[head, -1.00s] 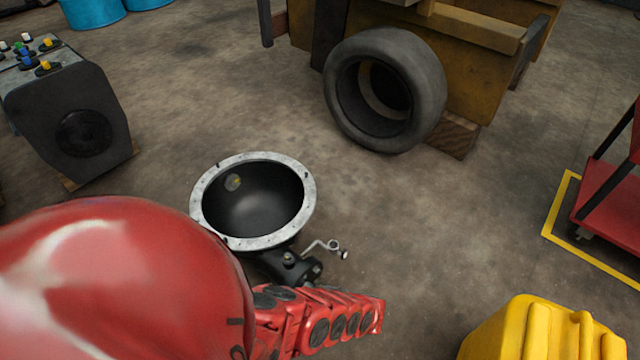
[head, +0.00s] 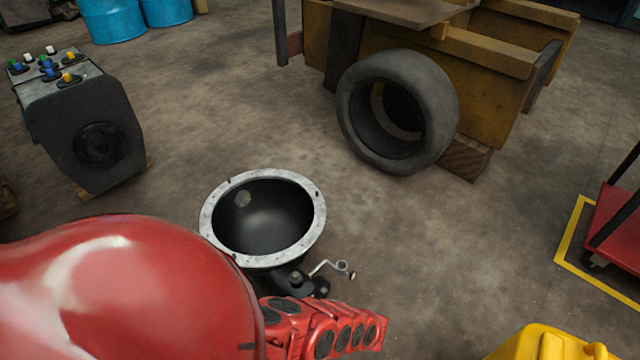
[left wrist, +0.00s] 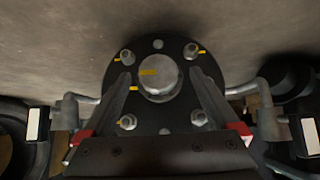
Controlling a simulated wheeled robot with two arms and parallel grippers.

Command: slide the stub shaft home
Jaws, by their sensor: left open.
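In the left wrist view, a dark round plate (left wrist: 160,115) with several studs and nuts, some with yellow marks, faces the camera. A short silver round shaft end (left wrist: 160,84), which looks like the stub shaft, stands out of its middle with a yellow mark on its upper edge. My left gripper (left wrist: 160,78) is open, its two fingers either side of the shaft end; I cannot tell whether they touch it. In the head view my red left arm comes in from the left and its gripper does not show clearly. My right gripper is not in view.
A black bowl-shaped housing with a pale bolted rim (head: 212,200) stands just beyond my left arm. A bent metal handle (head: 330,266) is beside it. A yellow object (head: 540,343) is front right. Floor between is clear.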

